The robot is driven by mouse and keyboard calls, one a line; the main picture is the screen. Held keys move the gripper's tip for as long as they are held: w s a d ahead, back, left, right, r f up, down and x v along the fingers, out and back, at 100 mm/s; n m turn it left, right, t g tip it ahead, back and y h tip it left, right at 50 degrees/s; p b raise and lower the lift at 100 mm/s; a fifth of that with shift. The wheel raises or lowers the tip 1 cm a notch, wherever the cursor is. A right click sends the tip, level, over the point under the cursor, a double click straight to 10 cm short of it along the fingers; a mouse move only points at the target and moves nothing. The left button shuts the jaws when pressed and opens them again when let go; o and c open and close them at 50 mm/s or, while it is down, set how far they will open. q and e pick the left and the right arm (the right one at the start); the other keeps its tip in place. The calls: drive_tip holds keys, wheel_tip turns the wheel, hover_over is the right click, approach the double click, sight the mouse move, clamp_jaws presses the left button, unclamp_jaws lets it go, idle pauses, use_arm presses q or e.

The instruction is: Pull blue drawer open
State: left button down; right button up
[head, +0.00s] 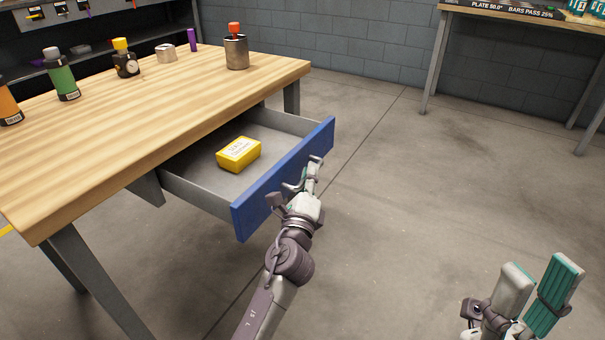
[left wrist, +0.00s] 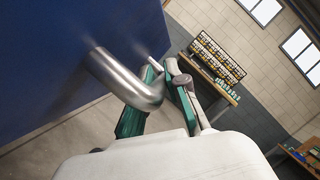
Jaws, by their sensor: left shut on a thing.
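The blue drawer (head: 255,206) stands open under the wooden workbench, its grey interior showing. A yellow box (head: 239,154) with a white label lies inside it. My left gripper (head: 303,178) is at the drawer's front face, shut on the metal handle. In the left wrist view the curved silver handle (left wrist: 128,80) runs out from the blue front (left wrist: 50,60) to between the green-padded fingers (left wrist: 160,95). My right gripper (head: 528,290) is at the lower right, its two fingers apart and empty, away from the drawer.
The wooden workbench (head: 150,105) holds a green bottle (head: 61,78), an orange bottle, a black bottle with yellow cap (head: 125,62), a tin and a metal canister (head: 236,52). Open concrete floor (head: 400,190) lies right of the drawer. Another table stands at the back right.

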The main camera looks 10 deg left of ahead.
use_arm(q)
drive_tip(key=shift+f, duration=0.1)
drive_tip(key=c, duration=1.4)
unclamp_jaws()
drive_tip(key=shift+a, duration=0.1)
drive_tip(key=shift+c, duration=0.2)
drive_tip(key=v, duration=1.2)
